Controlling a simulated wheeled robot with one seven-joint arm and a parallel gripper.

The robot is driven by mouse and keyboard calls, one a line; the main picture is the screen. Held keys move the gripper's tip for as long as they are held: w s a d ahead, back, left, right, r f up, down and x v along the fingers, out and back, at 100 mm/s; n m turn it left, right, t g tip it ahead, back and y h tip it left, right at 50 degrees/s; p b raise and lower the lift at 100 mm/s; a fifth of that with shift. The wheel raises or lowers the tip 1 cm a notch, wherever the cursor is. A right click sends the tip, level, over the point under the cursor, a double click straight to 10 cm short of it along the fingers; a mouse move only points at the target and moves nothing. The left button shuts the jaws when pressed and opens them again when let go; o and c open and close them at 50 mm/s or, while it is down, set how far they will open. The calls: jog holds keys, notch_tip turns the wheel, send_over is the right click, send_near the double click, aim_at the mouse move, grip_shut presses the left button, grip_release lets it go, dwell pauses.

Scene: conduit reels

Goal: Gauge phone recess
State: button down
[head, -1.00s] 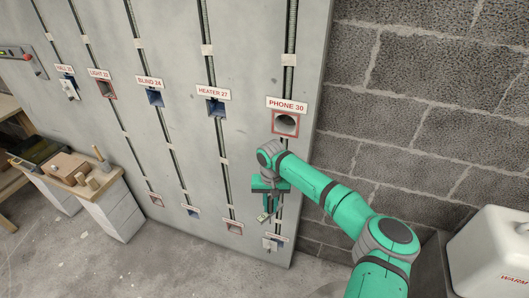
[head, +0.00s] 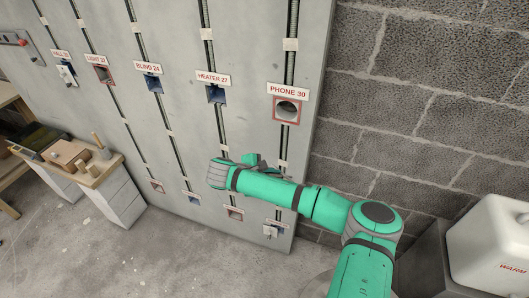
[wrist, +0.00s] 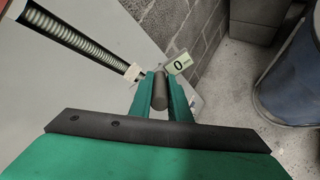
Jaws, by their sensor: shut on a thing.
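The phone recess (head: 287,110) is a red-framed box with a round grey opening, under the label "PHONE 30" (head: 288,91) on the grey wall panel. My gripper (wrist: 160,93) is shut on a dark grey cylindrical gauge (wrist: 160,88), held between two green fingers in the wrist view.
Recesses labelled "HEATER 27" (head: 216,94), "BLIND 24" (head: 153,83) and "LIGHT 22" (head: 102,74) line the panel to the left. A corrugated conduit (wrist: 65,35) runs along the panel. A workbench (head: 85,168) stands at left, a white jerrycan (head: 490,240) at right.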

jog(key=r+n+t, duration=0.1)
jog(key=r+t, duration=0.1)
jog(key=s+a+r+n+t, duration=0.1)
jog(key=r+n+t, duration=0.1)
jog(key=r, duration=0.1)
jog(key=s+a+r+n+t+y, duration=0.1)
jog(key=r+t, duration=0.1)
jog(key=r, duration=0.1)
jog(key=shift+s+r+t, duration=0.25)
jog(key=shift+t, duration=0.05)
jog(key=s+a+r+n+t+y, duration=0.15)
jog(key=s+r+t, duration=0.35)
jog(key=r, duration=0.6)
jog(key=w+d+g, duration=0.1)
jog(key=w+d, duration=0.1)
jog(key=w, duration=0.3)
jog(key=shift+w+d+r, duration=0.15)
jog(key=shift+w+d, duration=0.15)
jog(key=shift+n+h, duration=0.25)
jog(key=shift+d+r, duration=0.1)
jog(key=shift+r, duration=0.05)
